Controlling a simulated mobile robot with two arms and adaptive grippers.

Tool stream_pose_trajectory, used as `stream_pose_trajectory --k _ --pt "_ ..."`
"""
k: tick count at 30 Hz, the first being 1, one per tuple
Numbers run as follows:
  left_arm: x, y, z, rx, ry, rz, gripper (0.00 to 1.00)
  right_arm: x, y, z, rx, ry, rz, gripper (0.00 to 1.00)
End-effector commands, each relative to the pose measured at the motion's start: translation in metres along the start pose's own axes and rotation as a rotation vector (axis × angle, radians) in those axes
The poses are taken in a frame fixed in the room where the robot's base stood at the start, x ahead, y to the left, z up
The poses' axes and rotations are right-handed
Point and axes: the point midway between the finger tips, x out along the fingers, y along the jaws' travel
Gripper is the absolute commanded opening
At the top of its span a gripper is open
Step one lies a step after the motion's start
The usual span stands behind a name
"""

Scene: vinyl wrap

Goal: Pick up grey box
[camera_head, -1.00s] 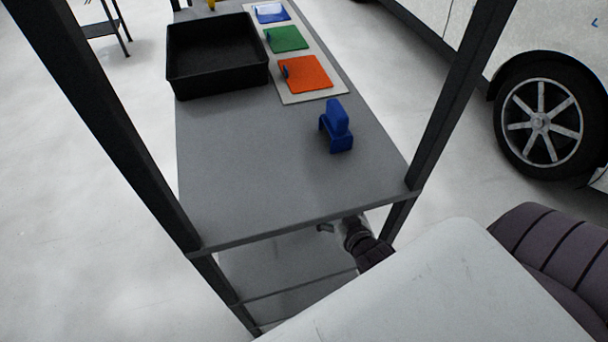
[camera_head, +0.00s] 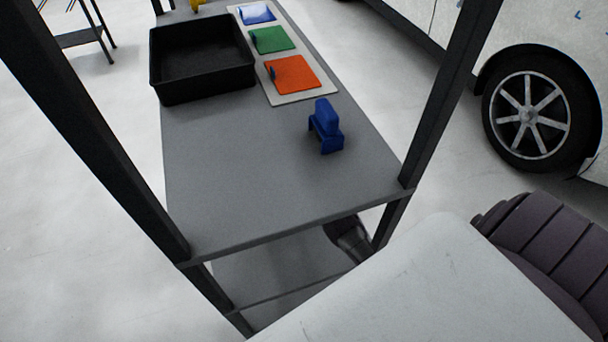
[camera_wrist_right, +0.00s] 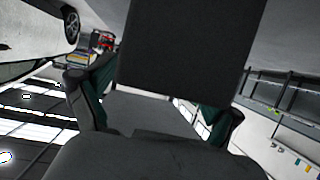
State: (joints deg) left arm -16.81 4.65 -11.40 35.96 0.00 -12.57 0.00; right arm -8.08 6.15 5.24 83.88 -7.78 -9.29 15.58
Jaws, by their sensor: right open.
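In the right wrist view, which looks upside down, my right gripper (camera_wrist_right: 155,98) is open, its two dark fingers with green pads spread apart. A dark, flat-sided block (camera_wrist_right: 184,45) fills the upper middle, in front of and between the fingers. It may be the grey box, but I cannot tell for sure, nor whether the fingers touch it. In the head view only a dark part of my right arm shows below the top shelf's front right corner; the gripper is hidden there. My left gripper is not in view.
The grey top shelf (camera_head: 240,190) holds a black tray (camera_head: 200,84), a blue tool (camera_head: 326,128) and a pale board (camera_head: 310,94) with blue, green and orange pieces. Dark uprights frame it. A lower shelf (camera_head: 275,282) lies beneath. A white vehicle (camera_head: 590,60) stands right.

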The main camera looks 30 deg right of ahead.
Motion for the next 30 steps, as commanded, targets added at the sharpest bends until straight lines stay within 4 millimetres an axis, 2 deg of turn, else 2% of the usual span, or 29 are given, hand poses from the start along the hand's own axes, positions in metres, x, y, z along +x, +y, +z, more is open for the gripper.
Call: stream_pose_trajectory --k 4,11,25,30 --pt "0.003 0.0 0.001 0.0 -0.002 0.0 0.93 0.015 0.0 0.0 0.0 0.001 0.0 0.92" --pt "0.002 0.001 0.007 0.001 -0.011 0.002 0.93 0.016 0.0 0.0 0.0 0.001 -0.001 0.92" --pt "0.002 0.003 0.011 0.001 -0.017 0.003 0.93 0.015 0.0 0.0 0.0 0.0 0.0 0.15" --pt "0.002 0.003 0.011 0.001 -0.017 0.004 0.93 0.016 0.0 -0.001 0.0 0.003 -0.001 0.13"
